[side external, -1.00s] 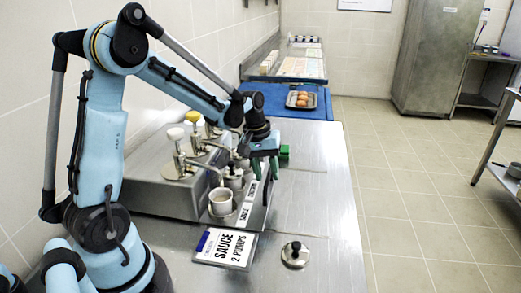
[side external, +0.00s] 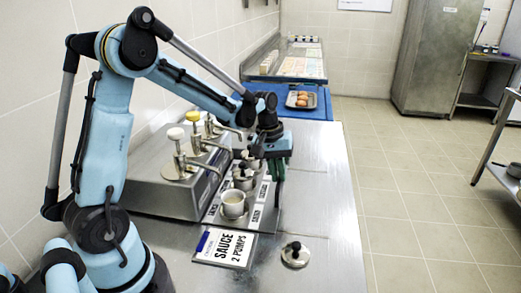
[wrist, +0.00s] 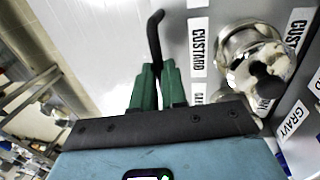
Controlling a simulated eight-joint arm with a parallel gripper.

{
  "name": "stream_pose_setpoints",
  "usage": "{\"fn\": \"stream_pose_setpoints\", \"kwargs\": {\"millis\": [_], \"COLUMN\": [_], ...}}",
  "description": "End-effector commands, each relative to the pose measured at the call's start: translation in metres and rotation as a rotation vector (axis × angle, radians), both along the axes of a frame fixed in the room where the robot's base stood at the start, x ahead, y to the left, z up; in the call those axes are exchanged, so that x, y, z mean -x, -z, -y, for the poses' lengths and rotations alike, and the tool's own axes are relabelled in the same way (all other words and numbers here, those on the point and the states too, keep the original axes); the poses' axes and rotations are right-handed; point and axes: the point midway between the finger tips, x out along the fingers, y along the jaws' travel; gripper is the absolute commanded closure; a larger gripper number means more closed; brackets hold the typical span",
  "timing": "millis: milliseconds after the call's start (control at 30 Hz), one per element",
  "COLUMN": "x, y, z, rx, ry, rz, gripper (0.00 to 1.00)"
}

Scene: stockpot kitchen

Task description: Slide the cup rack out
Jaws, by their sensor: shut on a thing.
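The cup rack (side external: 262,207) is a flat metal tray with white labels at the front of the pump dispenser. It carries cups in a row; the nearest cup (side external: 233,205) is pale and upright. My gripper (side external: 277,172) is over the rack's right side. In the wrist view, my green fingers (wrist: 158,88) are shut on a thin black bent handle (wrist: 155,36), beside the CUSTARD labels. A shiny metal cup (wrist: 238,42) stands right of them. The handle's lower part is hidden between the fingers.
The dispenser (side external: 165,203) with several pumps stands behind the rack, by the wall. A SAUCE 2 PUMPS sign (side external: 225,248) and a round lid (side external: 295,255) lie nearer the camera. The counter right of the rack is clear.

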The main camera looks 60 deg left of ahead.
Motion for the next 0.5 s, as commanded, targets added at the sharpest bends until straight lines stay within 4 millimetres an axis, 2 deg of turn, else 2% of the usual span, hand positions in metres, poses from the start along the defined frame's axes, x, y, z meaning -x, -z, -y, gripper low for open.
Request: {"fn": "stream_pose_setpoints", "kwargs": {"millis": [300,500], "x": [-0.053,-0.08], "y": [0.0,0.0], "z": [0.054,0.08], "rx": [0.002,0.002], "ry": [0.006,0.003], "rz": [0.001,0.001], "gripper": [1.0,1.0]}}
